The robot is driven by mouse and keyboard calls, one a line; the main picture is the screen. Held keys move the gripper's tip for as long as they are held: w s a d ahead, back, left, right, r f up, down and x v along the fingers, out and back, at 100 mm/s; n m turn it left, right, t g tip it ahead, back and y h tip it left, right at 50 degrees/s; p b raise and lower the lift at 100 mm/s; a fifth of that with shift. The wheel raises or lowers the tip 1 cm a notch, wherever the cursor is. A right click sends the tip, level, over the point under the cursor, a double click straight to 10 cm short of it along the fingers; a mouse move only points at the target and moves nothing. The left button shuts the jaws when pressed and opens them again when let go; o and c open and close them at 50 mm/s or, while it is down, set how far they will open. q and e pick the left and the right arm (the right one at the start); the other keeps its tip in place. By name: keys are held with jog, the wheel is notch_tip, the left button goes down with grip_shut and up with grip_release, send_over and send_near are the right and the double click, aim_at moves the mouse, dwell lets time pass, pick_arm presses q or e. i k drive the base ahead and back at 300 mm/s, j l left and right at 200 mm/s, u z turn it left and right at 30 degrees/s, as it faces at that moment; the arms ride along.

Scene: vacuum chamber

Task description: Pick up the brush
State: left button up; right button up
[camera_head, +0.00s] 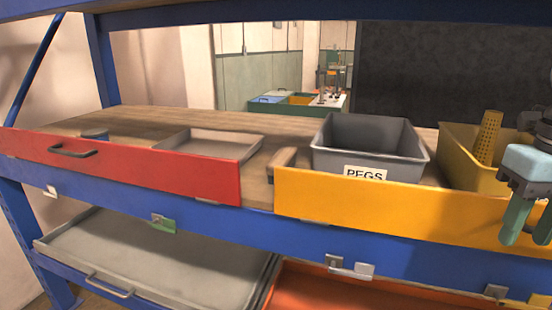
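No brush can be made out for certain. A small brown wooden block-like thing (284,158) lies on the shelf between the red drawer front and the grey bin; it may be part of the brush, but its far side is hard to see. My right gripper (528,222) hangs at the right edge, fingers pointing down, in front of the yellow bin. Its two green fingers are apart with nothing visible between them. It is well to the right of the brown thing. My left gripper is out of view.
A grey bin labelled PEGS (370,135) and a yellow bin (453,160) holding a yellow perforated piece (488,138) stand on the shelf. Red (130,167) and yellow (390,205) fronts edge it. A shallow grey tray (207,143) lies at left. A grey drawer (150,262) sits below.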

aim_at(285, 156)
jog(key=i+j+z, duration=0.1)
jog(key=j, duration=0.25)
jog(key=i+j+z, duration=0.1)
jog(key=i+j, duration=0.15)
jog(key=i+j+z, duration=0.1)
jog(key=j, duration=0.35)
jog(key=i+j+z, duration=0.1)
jog(key=j, duration=0.25)
jog(key=i+j+z, duration=0.1)
jog(key=j, duration=0.3)
jog(key=i+j, duration=0.65)
jog(key=i, duration=0.15)
